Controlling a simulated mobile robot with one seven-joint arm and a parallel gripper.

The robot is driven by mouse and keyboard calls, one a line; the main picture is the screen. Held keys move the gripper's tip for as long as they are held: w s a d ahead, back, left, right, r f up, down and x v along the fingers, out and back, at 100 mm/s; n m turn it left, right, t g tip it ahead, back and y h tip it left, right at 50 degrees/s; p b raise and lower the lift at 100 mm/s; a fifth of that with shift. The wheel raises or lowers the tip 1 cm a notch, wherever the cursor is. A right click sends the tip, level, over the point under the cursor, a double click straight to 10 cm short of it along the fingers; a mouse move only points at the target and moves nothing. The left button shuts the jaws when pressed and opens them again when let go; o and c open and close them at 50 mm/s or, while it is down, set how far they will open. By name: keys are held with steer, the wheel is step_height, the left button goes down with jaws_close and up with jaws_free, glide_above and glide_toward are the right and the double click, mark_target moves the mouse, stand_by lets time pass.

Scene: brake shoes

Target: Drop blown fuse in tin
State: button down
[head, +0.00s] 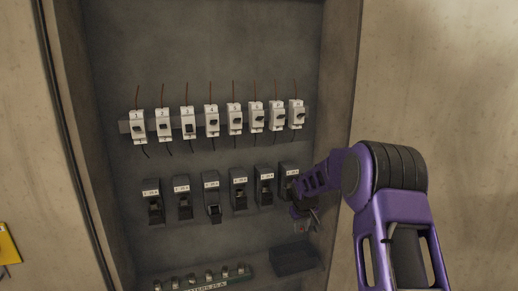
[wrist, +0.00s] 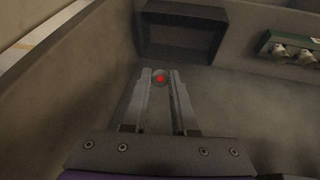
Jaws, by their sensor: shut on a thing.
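My gripper (wrist: 160,82) is shut on the blown fuse (wrist: 160,78), which shows end-on as a small round face with a red dot between the fingertips. The tin looks to be the dark, open, shallow box (head: 295,261) at the cabinet's lower right, below my gripper. In the wrist view the tin (wrist: 147,36) lies beyond the fingertips, apart from the fuse. Its inside looks dark and empty.
A row of white breakers (head: 211,121) runs across the cabinet back, above a row of dark fuse holders (head: 238,190). A labelled rack of small fuses (head: 205,280) stands left of the tin. The cabinet's right side wall (head: 340,100) is close to my arm.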

steer(key=shift+f+b, duration=1.55)
steer(key=shift+f, duration=1.3)
steer(key=c, duration=0.6)
jaws_free()
steer(key=shift+r, duration=0.1)
steer(key=p+v, duration=0.1)
steer(key=v, duration=1.6)
steer(key=shift+s+a+r+p, duration=0.1)
steer(key=shift+s+r+p, duration=0.05)
steer(key=shift+p, duration=0.15)
